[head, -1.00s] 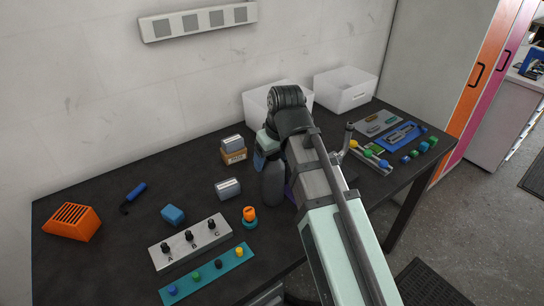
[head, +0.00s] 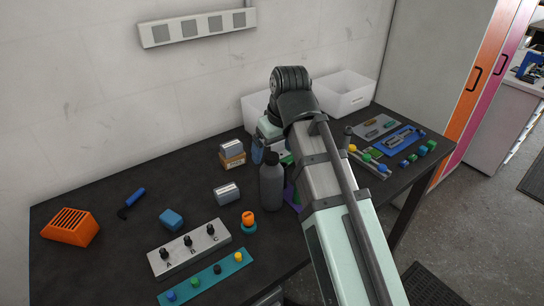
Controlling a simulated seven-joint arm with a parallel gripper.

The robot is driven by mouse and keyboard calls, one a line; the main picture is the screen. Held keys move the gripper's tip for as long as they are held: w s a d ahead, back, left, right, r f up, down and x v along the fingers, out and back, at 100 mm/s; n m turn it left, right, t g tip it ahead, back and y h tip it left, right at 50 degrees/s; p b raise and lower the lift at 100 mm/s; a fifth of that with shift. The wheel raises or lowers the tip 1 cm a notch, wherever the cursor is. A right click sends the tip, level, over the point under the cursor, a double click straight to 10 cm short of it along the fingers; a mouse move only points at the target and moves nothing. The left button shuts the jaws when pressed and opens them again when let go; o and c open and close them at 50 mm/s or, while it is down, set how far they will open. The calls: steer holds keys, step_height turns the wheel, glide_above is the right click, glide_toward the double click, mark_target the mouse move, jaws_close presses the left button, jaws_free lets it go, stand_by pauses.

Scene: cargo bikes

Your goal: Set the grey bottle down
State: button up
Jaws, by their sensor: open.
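The grey bottle (head: 271,183) stands upright on the dark table, just left of my arm in the head view. My gripper (head: 270,148) is behind the bottle, near the bend of my arm, and is open. My wrist and arm partly hide it, and the fingertips are hard to make out. The bottle looks apart from the gripper, though the exact gap cannot be told.
The black table (head: 110,191) holds an orange slotted block (head: 70,228), a blue box (head: 171,219) and a grey panel marked A, B, C (head: 189,248). An orange piece (head: 248,220) stands left of the bottle. White bins (head: 345,95) are at the back. Free table lies at the left.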

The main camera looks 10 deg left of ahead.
steer(key=v, duration=0.6)
steer(key=shift+r, duration=0.15)
steer(key=shift+d, duration=0.1)
